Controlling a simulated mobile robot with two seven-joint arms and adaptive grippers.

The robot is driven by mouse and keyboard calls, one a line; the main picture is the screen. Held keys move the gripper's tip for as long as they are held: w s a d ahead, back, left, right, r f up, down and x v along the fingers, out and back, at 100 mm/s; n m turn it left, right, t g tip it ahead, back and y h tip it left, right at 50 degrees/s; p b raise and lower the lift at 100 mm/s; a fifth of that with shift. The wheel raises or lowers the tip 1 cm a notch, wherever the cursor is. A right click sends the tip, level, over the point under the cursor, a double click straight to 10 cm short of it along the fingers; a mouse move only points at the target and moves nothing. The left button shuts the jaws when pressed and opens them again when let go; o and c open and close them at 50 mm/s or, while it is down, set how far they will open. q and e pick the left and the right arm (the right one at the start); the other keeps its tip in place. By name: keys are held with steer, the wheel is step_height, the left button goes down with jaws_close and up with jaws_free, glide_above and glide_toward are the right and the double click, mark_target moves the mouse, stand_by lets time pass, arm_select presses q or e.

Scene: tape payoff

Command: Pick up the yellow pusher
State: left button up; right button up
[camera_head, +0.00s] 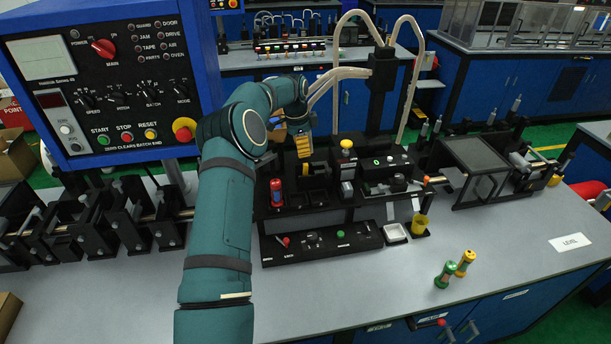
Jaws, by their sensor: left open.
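A yellow ribbed block (303,146), which looks like the yellow pusher, stands upright at the left part of the black bench fixture (320,195). My left arm reaches in from the bottom and bends over the fixture. My left gripper (299,125) is open and points down just above the yellow block, close to its top. The fingers are small and dark here, so I cannot tell whether they touch or straddle the block. My right gripper is not in view.
Green (445,274) and yellow-topped (465,262) pieces stand on the grey bench. Its front right is mostly clear.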

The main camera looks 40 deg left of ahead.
mark_target(306, 164)
arm_select(q)
steer(key=shift+w+d+f+p, duration=0.1)
steer(key=shift+d+f, duration=0.1)
steer(key=shift+f, duration=1)
steer(key=shift+w+d+f+p, duration=0.1)
steer(key=shift+d+f, duration=0.05)
steer(key=shift+f, duration=1)
steer(key=shift+w+d+f+p, duration=0.1)
steer(key=shift+d+f, duration=0.1)
steer(key=shift+f, duration=1)
jaws_close()
